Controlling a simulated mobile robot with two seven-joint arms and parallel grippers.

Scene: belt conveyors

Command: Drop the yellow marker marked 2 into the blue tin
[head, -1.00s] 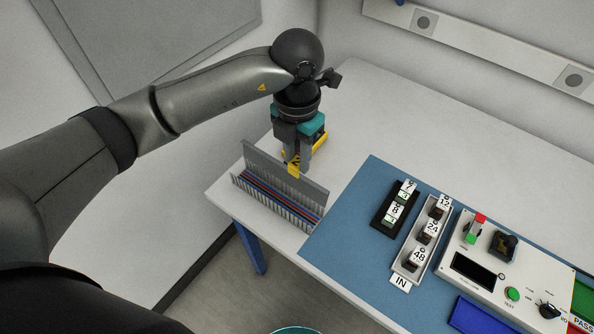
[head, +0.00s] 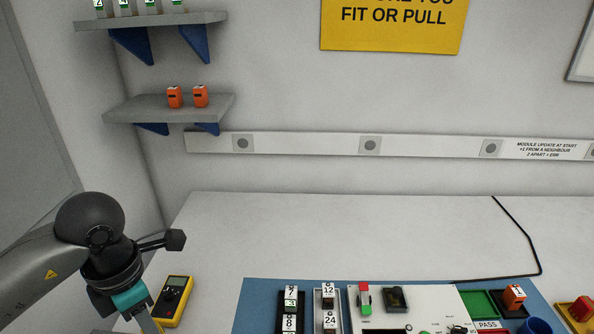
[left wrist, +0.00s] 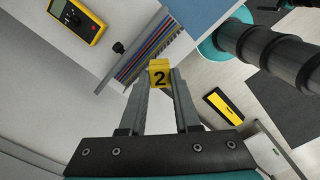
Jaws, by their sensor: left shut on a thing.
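A round blue tin (head: 535,326) shows partly at the bottom right of the head view, far to the right of my left gripper.
A yellow multimeter (head: 174,299) lies beside my left gripper. A slotted rack with coloured leads (left wrist: 146,47) lies past the fingertips in the left wrist view. Modules and a test panel (head: 400,310) stand between my left gripper and the tin. The rear table is mostly clear.

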